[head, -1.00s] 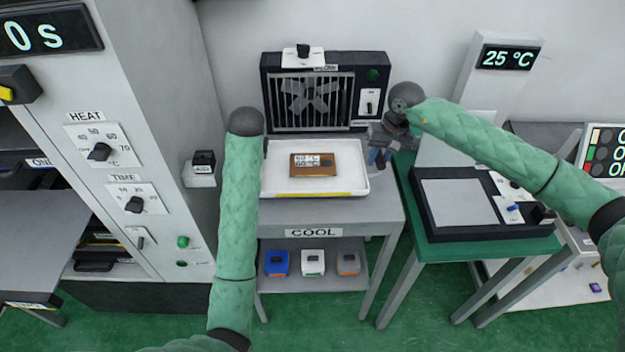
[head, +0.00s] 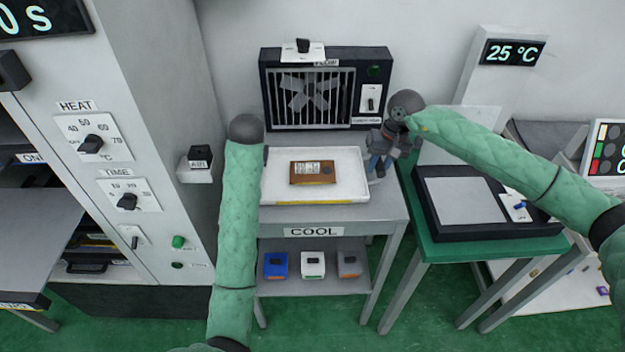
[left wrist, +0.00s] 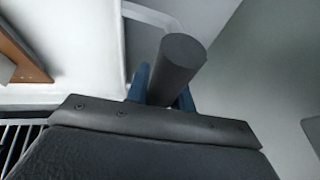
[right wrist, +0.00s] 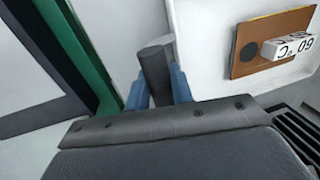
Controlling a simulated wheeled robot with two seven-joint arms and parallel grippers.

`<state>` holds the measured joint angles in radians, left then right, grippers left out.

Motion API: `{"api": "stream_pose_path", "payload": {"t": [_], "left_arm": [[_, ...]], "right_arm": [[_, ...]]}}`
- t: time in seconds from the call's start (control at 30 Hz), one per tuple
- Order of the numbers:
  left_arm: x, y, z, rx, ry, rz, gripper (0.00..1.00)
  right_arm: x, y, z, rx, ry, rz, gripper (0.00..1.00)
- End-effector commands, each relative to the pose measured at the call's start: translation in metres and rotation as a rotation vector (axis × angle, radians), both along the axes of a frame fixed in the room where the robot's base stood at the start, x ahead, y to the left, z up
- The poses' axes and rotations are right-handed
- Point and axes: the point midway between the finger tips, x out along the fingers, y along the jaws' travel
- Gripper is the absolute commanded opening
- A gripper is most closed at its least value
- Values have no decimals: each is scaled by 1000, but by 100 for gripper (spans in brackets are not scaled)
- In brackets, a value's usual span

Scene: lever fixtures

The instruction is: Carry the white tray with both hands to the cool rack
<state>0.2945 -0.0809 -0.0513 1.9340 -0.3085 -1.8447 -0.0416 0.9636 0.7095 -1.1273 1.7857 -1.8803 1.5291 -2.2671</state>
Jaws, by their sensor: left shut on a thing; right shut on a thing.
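The white tray (head: 342,188) has a yellow strip on its front edge and appears level over the top of the grey cool rack (head: 384,212). I cannot tell whether it touches the rack. A brown board (head: 313,173) with a small white label lies on the tray. My right gripper (head: 376,165) is at the tray's right side, shut on a dark grey handle; its blue fingers show in the right wrist view (right wrist: 160,90). My left gripper (left wrist: 162,88) is shut on a dark handle at the left side. In the head view my left arm mostly hides it.
A dark fan box (head: 325,90) stands behind the tray. A green table (head: 490,250) with a black-framed pad (head: 460,200) is close on the right. The tall heat cabinet (head: 160,110) stands on the left. Small boxes (head: 312,264) sit on the rack's lower shelf.

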Motion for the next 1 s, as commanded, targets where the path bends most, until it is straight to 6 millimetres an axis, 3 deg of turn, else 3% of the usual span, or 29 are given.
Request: {"api": "stream_pose_path", "payload": {"t": [0.03,0.07,0.17,0.53,1.0], "left_arm": [[0,0,-4,0,-1,0,0],[0,0,-2,0,0,0,27],[0,0,-2,0,0,0,45],[-2,-1,3,0,-1,0,45],[-24,-14,59,0,-2,0,45]], "right_arm": [[0,0,-4,1,-1,0,0],[0,0,-2,0,0,0,27],[0,0,-2,0,0,0,45],[0,0,-2,0,0,0,45],[0,0,-2,0,0,0,45]]}}
